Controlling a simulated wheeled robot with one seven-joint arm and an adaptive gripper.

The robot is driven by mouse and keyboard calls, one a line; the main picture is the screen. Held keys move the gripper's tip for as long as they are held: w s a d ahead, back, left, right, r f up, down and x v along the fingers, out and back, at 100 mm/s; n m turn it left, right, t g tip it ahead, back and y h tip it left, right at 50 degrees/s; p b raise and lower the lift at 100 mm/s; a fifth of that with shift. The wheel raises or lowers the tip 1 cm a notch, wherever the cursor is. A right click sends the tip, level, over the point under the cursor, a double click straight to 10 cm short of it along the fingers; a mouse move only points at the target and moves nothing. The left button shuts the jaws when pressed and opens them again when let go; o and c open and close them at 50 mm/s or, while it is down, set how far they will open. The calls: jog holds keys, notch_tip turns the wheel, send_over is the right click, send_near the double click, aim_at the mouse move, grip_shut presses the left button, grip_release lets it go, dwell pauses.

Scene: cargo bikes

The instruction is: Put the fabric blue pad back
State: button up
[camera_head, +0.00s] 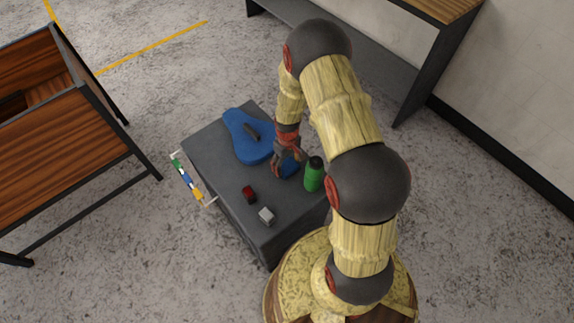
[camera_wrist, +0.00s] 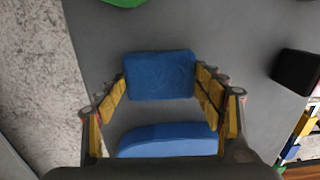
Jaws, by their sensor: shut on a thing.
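The fabric blue pad (camera_wrist: 160,75) is a blue block with rounded edges. It sits between the yellow-padded fingers of my gripper (camera_wrist: 161,82) in the wrist view, with a finger against each side. In the head view my gripper (camera_head: 284,160) is over the dark grey box top, and part of the pad (camera_head: 291,168) shows beside its fingers. I cannot tell whether the pad touches the surface.
A blue pear-shaped case (camera_head: 246,137) with a dark handle lies left of my gripper. A green bottle (camera_head: 314,175) stands close on the right. A red-and-black item (camera_head: 249,194) and a small grey-white block (camera_head: 266,215) lie nearer the front. A coloured strip (camera_head: 186,178) runs along the left side.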

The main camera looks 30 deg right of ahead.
jog(key=shift+f, duration=0.2)
jog(key=o, duration=1)
jog(key=shift+o, duration=0.6)
jog(key=shift+r, duration=0.15)
